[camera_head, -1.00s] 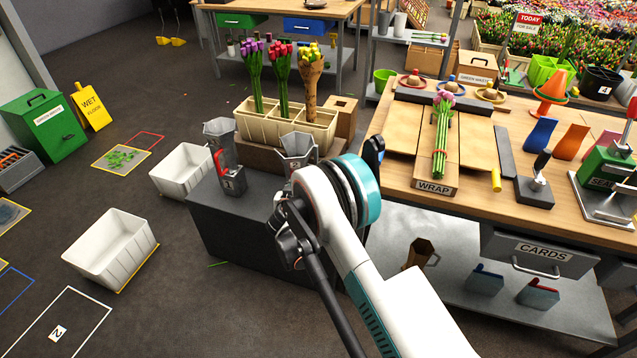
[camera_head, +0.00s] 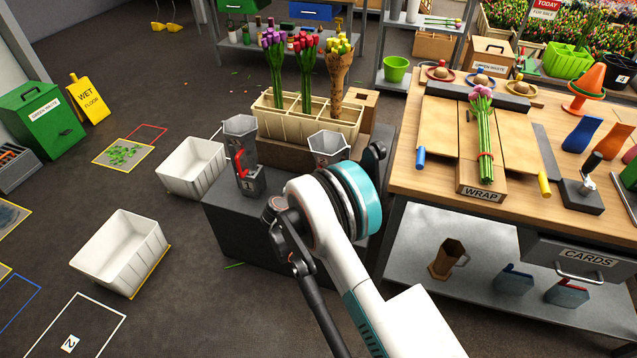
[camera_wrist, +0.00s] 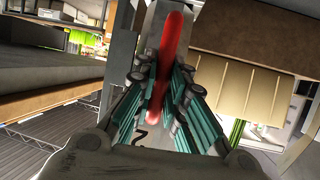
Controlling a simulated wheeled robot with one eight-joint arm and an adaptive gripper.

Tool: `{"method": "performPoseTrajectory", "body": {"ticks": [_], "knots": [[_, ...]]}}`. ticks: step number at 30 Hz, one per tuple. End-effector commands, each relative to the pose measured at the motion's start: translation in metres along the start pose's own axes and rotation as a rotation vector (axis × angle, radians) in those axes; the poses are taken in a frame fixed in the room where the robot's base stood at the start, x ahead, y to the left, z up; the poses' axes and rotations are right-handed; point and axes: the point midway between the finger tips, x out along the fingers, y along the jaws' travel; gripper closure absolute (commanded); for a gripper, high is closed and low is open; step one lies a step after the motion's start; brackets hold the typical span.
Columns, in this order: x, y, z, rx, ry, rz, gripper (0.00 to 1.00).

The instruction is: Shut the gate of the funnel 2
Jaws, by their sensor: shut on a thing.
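Funnel 2 (camera_head: 328,143) is a grey hexagonal funnel on the dark stand; my arm hides its lower part in the head view. In the wrist view its red gate handle (camera_wrist: 172,40) runs lengthwise between the fingers, with a grey body behind it and a dark "2" below. My gripper (camera_wrist: 163,82) is shut on this red handle. My gripper is hidden behind my arm in the head view. I cannot tell how far the gate is open.
Funnel 1 (camera_head: 241,150), with a red handle, stands left on the same dark stand (camera_head: 255,222). A cream rack (camera_head: 300,115) of tulip bunches is behind. The wrapping table (camera_head: 410,190) is close on the right. White bins (camera_head: 120,255) stand on the floor at left.

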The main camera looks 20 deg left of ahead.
Motion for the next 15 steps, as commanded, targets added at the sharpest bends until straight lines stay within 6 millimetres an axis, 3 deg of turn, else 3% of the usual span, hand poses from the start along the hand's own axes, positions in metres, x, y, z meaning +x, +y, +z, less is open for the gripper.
{"method": "performPoseTrajectory", "body": {"ticks": [8,9,10,15], "knots": [[0.0000,-0.0022,-0.0002,0.000,0.000,-0.005,1.00],[0.0001,-0.0022,-0.0003,0.000,0.000,-0.005,0.84],[0.0001,-0.0021,-0.0003,0.000,0.000,-0.005,0.79],[0.0002,-0.0015,-0.0003,0.000,0.000,-0.004,0.79]]}}
